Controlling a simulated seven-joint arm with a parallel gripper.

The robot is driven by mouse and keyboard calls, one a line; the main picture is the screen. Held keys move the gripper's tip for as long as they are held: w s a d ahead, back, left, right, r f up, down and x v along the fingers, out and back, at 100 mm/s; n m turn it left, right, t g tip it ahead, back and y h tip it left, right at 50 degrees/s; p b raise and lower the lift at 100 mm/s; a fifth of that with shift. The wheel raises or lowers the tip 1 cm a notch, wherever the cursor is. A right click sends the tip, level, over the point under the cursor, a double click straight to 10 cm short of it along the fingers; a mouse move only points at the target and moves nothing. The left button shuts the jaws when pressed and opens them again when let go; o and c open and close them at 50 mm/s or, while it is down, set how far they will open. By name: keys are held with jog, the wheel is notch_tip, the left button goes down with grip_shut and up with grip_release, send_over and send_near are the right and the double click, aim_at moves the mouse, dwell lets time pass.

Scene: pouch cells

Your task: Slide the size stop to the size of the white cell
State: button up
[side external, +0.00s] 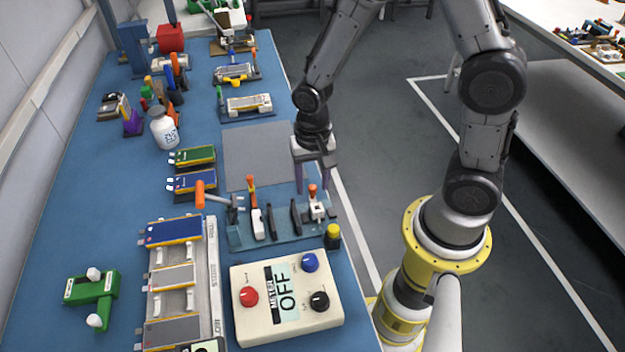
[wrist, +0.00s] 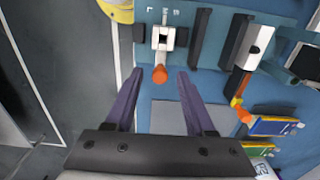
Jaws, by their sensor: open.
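The size stop (wrist: 163,38) is a white slider with an orange knob (wrist: 160,74), on a teal fixture (side external: 290,243). Small letters beside it seem to run L, M, S, and its stem appears near the middle one. The size stop also shows in the side view (side external: 317,209). My gripper (side external: 313,187) is open and empty above it. In the wrist view its two fingers (wrist: 160,76) lie either side of the knob, apart from it. Pale grey cells lie in the long tray (side external: 215,285) and a small holder (side external: 248,104); I cannot tell which is the white cell.
A second white lever with an orange handle (side external: 251,188) and dark upright plates stand left of the stop. A yellow-capped jar (side external: 332,237) and the meter box (side external: 285,300) are close in front. A bare grey mat (side external: 258,152) lies behind.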

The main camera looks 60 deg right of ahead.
jog(key=shift+c, duration=0.2)
grip_shut()
